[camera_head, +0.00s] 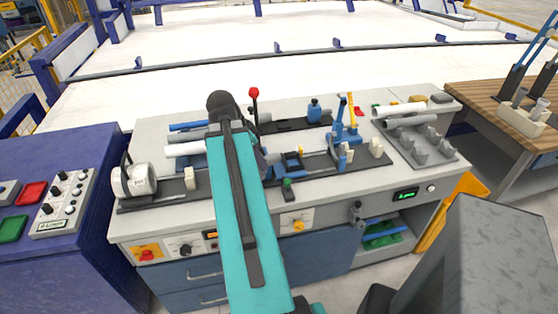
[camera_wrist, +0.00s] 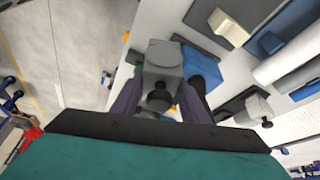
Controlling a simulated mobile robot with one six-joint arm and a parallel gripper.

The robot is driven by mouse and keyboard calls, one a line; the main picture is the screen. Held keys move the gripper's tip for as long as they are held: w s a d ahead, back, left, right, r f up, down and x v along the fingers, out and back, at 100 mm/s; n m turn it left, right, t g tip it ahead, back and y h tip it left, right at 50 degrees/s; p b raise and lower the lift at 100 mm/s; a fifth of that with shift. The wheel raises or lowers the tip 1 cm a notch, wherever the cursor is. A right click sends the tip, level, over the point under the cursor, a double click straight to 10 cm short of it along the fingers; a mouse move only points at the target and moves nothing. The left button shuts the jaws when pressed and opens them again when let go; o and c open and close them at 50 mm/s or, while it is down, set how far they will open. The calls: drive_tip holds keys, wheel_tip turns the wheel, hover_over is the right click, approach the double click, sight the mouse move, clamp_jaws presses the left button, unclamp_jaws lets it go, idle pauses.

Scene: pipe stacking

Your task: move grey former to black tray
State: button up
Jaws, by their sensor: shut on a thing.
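My gripper (camera_wrist: 160,92) is shut on a grey former (camera_wrist: 163,62), a blocky grey piece seen in the wrist view between my two dark fingers. A dark round knob shows just below the piece, close to my fingers. In the head view my teal arm hides the gripper and most of what it holds. A black flat tray (camera_head: 290,125) lies on the back of the workbench, just right of my arm; I cannot tell for certain that it is the task's tray.
A grey tray (camera_head: 437,158) with several grey formers and pipes sits at the bench's right end. A dark rail (camera_head: 160,201) with clamps runs along the front, and a white roll (camera_head: 134,181) stands at left. A blue clamp (camera_head: 345,133) stands right of my arm.

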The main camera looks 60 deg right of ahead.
drive_tip(key=w+a+r+n+t, duration=0.2)
drive_tip(key=w+a+n, duration=0.2)
drive_tip(key=w+a, duration=0.7)
drive_tip(key=w+a+r+n+t, duration=0.15)
drive_tip(key=w+a+n, duration=0.25)
drive_tip(key=w+a, duration=0.65)
drive_tip(key=w+a+r+n+t+y, duration=0.1)
drive_tip(key=w+a+n, duration=0.4)
drive_tip(key=a, duration=0.4)
drive_tip(key=w+a+r+n+t+y, duration=0.1)
drive_tip(key=w+a+r+n, duration=0.1)
drive_tip(key=w+a+n, duration=0.3)
drive_tip(key=w+a+r+n+t+y, duration=0.1)
drive_tip(key=w+a+n, duration=0.4)
drive_tip(key=a, duration=0.7)
drive_tip(key=shift+a+r+n+y, duration=0.4)
drive_tip(key=shift+r+n, duration=0.2)
drive_tip(key=shift+n, duration=0.1)
drive_tip(key=shift+t, duration=0.25)
